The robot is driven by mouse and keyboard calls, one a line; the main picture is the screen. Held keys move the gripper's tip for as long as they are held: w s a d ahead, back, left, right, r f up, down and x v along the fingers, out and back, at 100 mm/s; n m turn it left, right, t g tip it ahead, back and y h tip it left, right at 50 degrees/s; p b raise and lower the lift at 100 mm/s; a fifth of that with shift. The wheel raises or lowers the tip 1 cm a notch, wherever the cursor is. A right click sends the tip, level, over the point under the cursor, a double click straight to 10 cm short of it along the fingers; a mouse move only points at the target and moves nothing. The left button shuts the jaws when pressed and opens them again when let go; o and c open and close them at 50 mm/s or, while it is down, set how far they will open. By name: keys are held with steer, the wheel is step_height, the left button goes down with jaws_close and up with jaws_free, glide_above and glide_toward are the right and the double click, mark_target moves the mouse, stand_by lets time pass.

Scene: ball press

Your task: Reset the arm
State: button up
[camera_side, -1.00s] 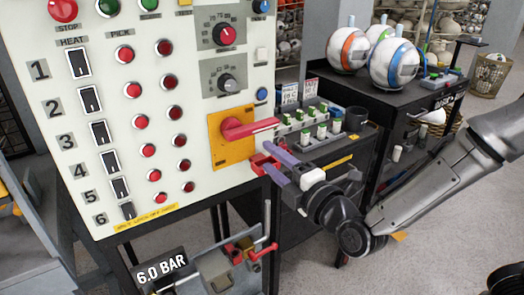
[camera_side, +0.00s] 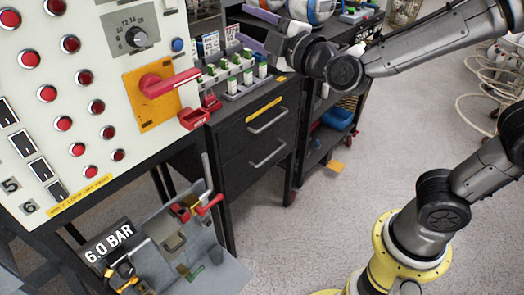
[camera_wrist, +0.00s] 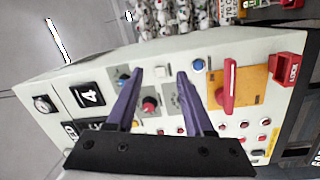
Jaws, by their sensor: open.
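My gripper (camera_side: 265,28) is raised at the top of the side view, with purple fingers. In the wrist view my gripper (camera_wrist: 160,75) has its two fingers spread apart with nothing between them, facing the control panel. The panel's red handle (camera_side: 172,82) on an orange plate (camera_side: 146,107) points to the right in the side view. Red lock blocks (camera_side: 194,118) sit just below the handle's end. The handle (camera_wrist: 230,85) and a red block (camera_wrist: 289,70) also show in the wrist view, apart from my fingers.
The control panel (camera_side: 88,28) carries rows of red buttons. Beside it a black drawer cabinet (camera_side: 235,140) bears small green-and-white items (camera_side: 232,68). A 6.0 BAR valve fixture (camera_side: 170,240) is low in front. The floor (camera_side: 320,215) at centre right is clear.

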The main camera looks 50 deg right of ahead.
steer(key=s+d+f+m+g, duration=0.1)
steer(key=s+f+m+g, duration=0.3)
steer(key=s, duration=0.4)
steer(key=s+d+f+m+g+y, duration=0.1)
steer(key=s+f+m+g, duration=0.3)
steer(key=s, duration=0.5)
steer(key=s+d+f+m+g+y, duration=0.1)
steer(key=s+d+f+m+g, duration=0.2)
steer(key=s+f+m+g, duration=0.2)
steer(key=s+f, duration=0.2)
steer(key=s, duration=0.1)
steer(key=shift+s+d, duration=0.25)
steer(key=shift+s, duration=0.05)
